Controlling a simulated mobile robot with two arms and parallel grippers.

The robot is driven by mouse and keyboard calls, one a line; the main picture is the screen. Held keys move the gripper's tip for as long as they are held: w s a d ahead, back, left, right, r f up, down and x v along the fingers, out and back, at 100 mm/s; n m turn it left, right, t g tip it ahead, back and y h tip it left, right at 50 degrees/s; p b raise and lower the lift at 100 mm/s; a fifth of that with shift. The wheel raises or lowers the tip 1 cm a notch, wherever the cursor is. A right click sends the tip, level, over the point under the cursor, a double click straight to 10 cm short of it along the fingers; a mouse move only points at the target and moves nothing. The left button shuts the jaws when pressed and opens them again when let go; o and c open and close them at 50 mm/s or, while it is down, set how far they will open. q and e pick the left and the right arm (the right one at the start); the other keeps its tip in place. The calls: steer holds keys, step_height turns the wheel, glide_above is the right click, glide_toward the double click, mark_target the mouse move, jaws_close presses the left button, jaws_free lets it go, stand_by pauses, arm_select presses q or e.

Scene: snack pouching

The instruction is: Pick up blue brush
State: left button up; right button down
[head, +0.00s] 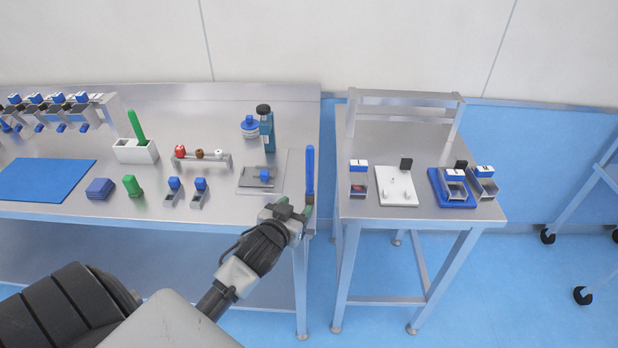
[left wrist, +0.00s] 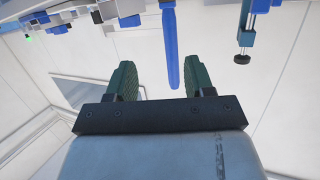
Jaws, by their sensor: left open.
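The blue brush (head: 310,168) stands upright at the right front corner of the left steel table, its long blue shaft rising above the tabletop. My left gripper (head: 294,208) is at that table's front edge, just below and left of the brush. In the left wrist view the blue brush (left wrist: 172,45) appears in the gap between the two green fingers of my left gripper (left wrist: 163,66), closer to the right finger. The fingers are apart and nothing is clamped. The brush's lower part is hidden by the gripper in the head view. My right gripper is not in view.
A grey plate (head: 247,185) with a small blue-topped part lies left of the brush. A gap separates the left table from the right table (head: 415,140), which holds a white fixture (head: 397,190).

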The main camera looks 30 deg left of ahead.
mark_target(308, 160)
arm_select(q)
steer(key=w+a+r+t, duration=0.1)
steer(key=w+r, duration=0.1)
steer(key=w+r+t, duration=0.1)
steer(key=w+r, duration=0.1)
steer(key=w, duration=0.1)
steer(key=w+a+r+p, duration=0.1)
steer(key=w+r, duration=0.1)
steer(key=shift+w+a+r+t, duration=0.15)
steer(key=shift+w+a+t, duration=0.1)
steer(key=shift+a+t, duration=0.15)
steer(key=shift+w, duration=0.55)
steer(key=w+p, duration=0.1)
steer(key=w, duration=0.1)
steer(key=w+a, duration=0.1)
steer(key=w, duration=0.1)
steer(key=shift+p, duration=0.4)
steer(key=shift+w, duration=0.45)
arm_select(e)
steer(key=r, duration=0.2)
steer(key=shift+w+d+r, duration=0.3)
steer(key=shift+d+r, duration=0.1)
